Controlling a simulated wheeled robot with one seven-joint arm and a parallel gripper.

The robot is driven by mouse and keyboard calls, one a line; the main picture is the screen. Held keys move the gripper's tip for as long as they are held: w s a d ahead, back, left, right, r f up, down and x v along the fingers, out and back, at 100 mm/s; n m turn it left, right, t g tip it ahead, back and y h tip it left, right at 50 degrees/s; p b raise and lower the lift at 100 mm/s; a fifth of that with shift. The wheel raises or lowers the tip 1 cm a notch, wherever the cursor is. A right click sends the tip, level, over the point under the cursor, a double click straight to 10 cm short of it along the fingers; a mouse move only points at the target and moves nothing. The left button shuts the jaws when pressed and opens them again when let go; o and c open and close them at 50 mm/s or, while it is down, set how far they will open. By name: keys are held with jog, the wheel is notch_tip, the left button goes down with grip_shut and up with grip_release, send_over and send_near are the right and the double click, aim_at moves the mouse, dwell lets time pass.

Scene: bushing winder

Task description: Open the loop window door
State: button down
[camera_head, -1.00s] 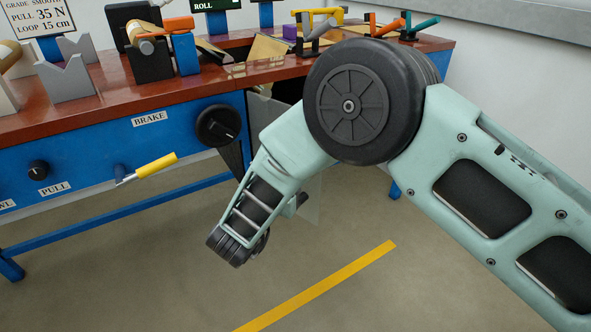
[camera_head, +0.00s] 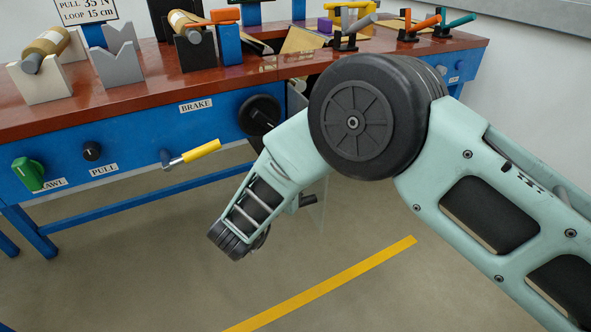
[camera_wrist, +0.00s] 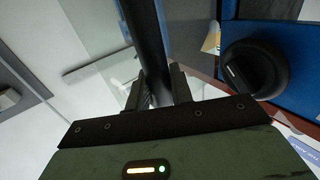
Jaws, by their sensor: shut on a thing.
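In the wrist view my gripper (camera_wrist: 156,92) is shut on a dark upright bar (camera_wrist: 146,38), which runs up out of the picture from between the fingers. A clear, glass-like panel (camera_wrist: 105,82) shows beside the bar; it looks like the loop window door, but its edges are hard to make out. In the head view a faint clear pane (camera_head: 323,212) hangs beside my wrist, below the bench front. My arm hides the fingers and much of the opening there, so I cannot tell how far the door stands open.
The blue bench front carries a black knob (camera_head: 259,115), a yellow-handled lever (camera_head: 200,151), a small black knob (camera_head: 91,151) and a green knob (camera_head: 28,173). Rolls, blocks and coloured levers stand on the brown top (camera_head: 130,97). The floor in front is clear, with a yellow line (camera_head: 325,283).

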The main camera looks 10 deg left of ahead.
jog(key=shift+r, duration=0.1)
jog(key=c, duration=1.3)
grip_release()
jog(key=p+v, duration=0.1)
jog(key=v, duration=1.6)
jog(key=shift+s+a, duration=0.1)
jog(key=shift+s, duration=0.1)
